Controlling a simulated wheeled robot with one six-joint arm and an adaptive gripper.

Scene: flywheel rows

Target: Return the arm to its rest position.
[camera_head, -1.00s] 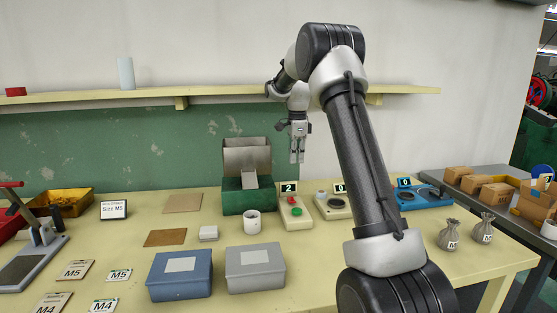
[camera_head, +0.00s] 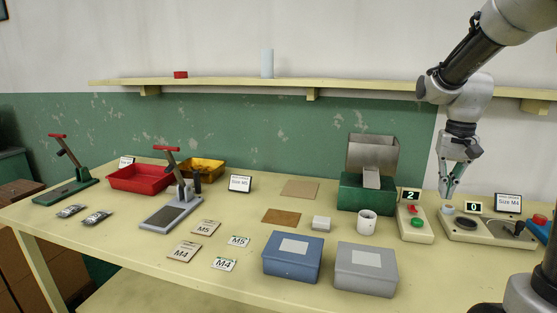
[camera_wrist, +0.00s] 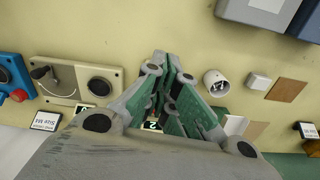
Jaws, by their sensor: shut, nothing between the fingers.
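My gripper (camera_head: 449,196) hangs pointing down over the right part of the table in the head view. Its fingers are shut with nothing between them. It is just right of the device with a red and green button (camera_head: 414,224), near the beige device with a dark round plate (camera_head: 470,229). In the wrist view the shut fingers (camera_wrist: 168,62) show in the middle, above the tabletop. My arm comes down from the upper right, bent, and part of it is cut off by the frame edge.
A green box with a metal hopper (camera_head: 366,192) and a white cup (camera_head: 367,222) stand left of my gripper. Blue (camera_head: 292,257) and grey (camera_head: 366,270) boxes stand at the front. A shelf (camera_head: 220,82) runs along the wall. Presses, trays and cards occupy the left.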

